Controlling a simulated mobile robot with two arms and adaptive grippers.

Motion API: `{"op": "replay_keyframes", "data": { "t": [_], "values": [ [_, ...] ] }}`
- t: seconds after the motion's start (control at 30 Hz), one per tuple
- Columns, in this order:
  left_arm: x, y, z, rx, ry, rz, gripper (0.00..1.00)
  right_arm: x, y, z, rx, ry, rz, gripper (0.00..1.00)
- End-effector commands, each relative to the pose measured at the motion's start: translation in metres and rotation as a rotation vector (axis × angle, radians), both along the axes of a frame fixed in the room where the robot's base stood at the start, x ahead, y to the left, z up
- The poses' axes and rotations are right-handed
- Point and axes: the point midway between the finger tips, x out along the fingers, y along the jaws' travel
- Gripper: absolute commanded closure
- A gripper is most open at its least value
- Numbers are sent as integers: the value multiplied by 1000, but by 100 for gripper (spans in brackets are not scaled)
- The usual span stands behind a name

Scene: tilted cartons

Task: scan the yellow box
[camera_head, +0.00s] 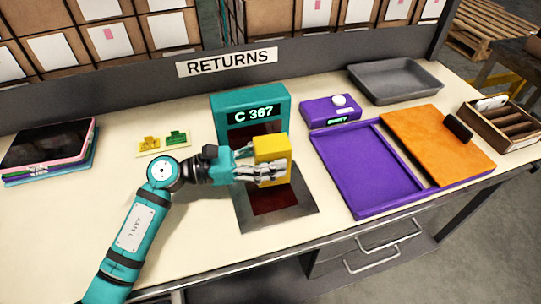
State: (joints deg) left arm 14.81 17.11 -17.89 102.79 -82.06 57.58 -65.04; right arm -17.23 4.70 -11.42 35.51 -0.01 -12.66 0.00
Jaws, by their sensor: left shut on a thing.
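The yellow box (271,149) is held upright in my left gripper (262,172), whose fingers are shut on it. The box is in front of the teal scanner (249,101), over or close to its dark base plate (300,213). The scanner's display reads "C 367". A dark red window (274,203) shows in the plate, below the box. Whether the box touches the plate cannot be told. The box hides part of the scanner's front. My right gripper is not in view.
A purple tray (368,205) and an orange board (436,140) lie to the right. Behind them are a purple device (329,111) and a grey tray (396,96). A wooden divided box (500,128) stands at far right. Stacked tablets or folders (49,146) lie at left.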

Motion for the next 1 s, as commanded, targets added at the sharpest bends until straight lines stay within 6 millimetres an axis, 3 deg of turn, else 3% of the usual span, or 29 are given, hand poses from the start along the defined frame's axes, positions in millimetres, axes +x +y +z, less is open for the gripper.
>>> {"op": "replay_keyframes", "data": {
  "t": [0.57,1.0],
  "values": [
    [0,0,5,-1,-1,0,90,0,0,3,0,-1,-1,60],
    [0,0,56,1,-3,0,90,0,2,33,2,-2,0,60]
  ]
}}
